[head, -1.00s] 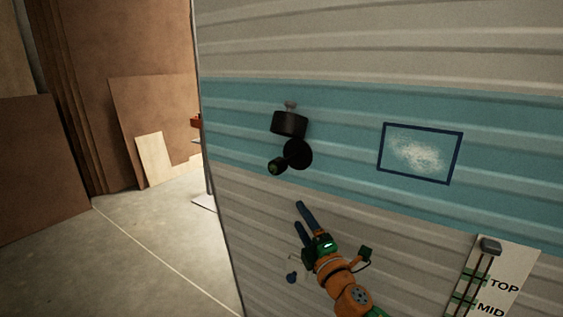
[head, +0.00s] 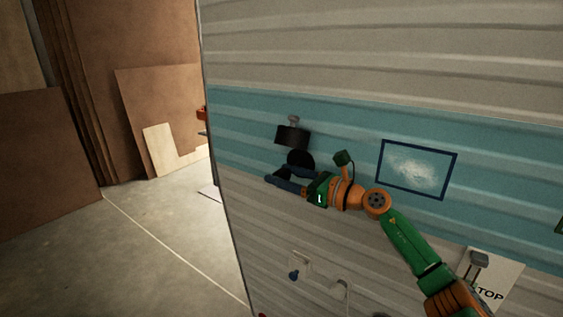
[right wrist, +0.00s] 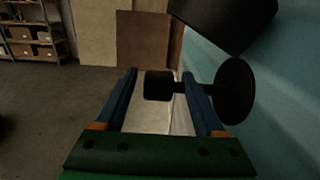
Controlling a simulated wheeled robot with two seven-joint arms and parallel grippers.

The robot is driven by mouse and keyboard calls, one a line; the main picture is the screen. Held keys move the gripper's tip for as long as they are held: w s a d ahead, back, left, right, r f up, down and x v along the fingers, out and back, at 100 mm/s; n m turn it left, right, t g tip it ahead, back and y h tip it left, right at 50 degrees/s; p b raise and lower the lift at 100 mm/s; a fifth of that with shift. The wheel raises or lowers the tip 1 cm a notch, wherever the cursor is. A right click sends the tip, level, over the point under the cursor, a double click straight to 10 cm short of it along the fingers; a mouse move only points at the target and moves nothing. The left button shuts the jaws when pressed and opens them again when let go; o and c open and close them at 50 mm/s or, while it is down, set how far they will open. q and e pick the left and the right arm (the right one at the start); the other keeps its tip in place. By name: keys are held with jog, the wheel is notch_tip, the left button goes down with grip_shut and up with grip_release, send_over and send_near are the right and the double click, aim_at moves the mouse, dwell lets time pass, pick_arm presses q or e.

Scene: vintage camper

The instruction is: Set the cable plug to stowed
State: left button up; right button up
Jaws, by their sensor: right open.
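The likely cable plug is a short black cylinder (right wrist: 158,85) on a thin stem, standing out from a round black disc (right wrist: 235,90) on the camper's side. In the head view the disc (head: 301,158) sits on the blue stripe, under a dark block (head: 292,137); my fingers mostly hide the cylinder there. My right gripper (head: 277,173) is open and reaches in from the right. In the right wrist view its two blue fingers (right wrist: 160,76) lie on either side of the cylinder, with gaps showing. My left gripper is out of view.
A framed panel (head: 418,169) is on the wall to the right. Below are a small blue knob (head: 294,275), a pale hook (head: 342,288) and a slider plate (head: 493,280) marked TOP. The floor (head: 150,240) left of the camper is clear; boards (head: 160,110) stand behind.

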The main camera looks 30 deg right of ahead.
jog(key=shift+w+a, duration=0.2)
jog(key=shift+w, duration=0.2)
grip_shut()
dwell(1.2)
